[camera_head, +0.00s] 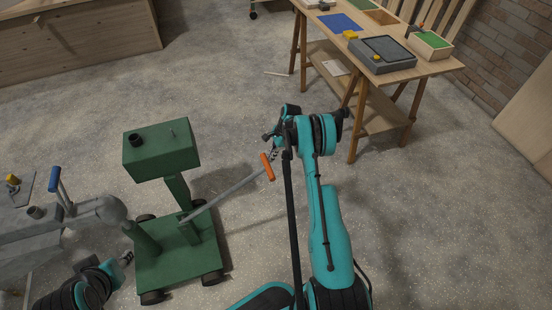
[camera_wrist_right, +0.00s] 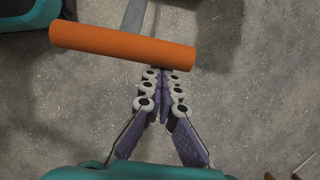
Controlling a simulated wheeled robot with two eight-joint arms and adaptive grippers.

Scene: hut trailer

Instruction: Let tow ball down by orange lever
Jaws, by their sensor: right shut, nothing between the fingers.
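A green wheeled dolly (camera_head: 177,258) stands on the floor with a long grey lever (camera_head: 225,190) rising to the right. The lever ends in an orange crossbar grip (camera_head: 267,166), which also shows in the right wrist view (camera_wrist_right: 120,45). A grey round coupler (camera_head: 111,209) sits over the dolly's short green post (camera_head: 143,241); any tow ball beneath it is hidden. My right gripper (camera_head: 272,152) is shut and empty, its fingertips (camera_wrist_right: 165,73) close by the orange grip; I cannot tell whether they touch. My left gripper (camera_head: 127,259) is low beside the dolly; its finger opening is unclear.
A grey drawbar with a blue-handled lever (camera_head: 55,180) lies at the left. A wooden workbench (camera_head: 390,72) with trays stands at the back right. A wooden box wall (camera_head: 80,40) is at the back left. The floor between is mostly clear.

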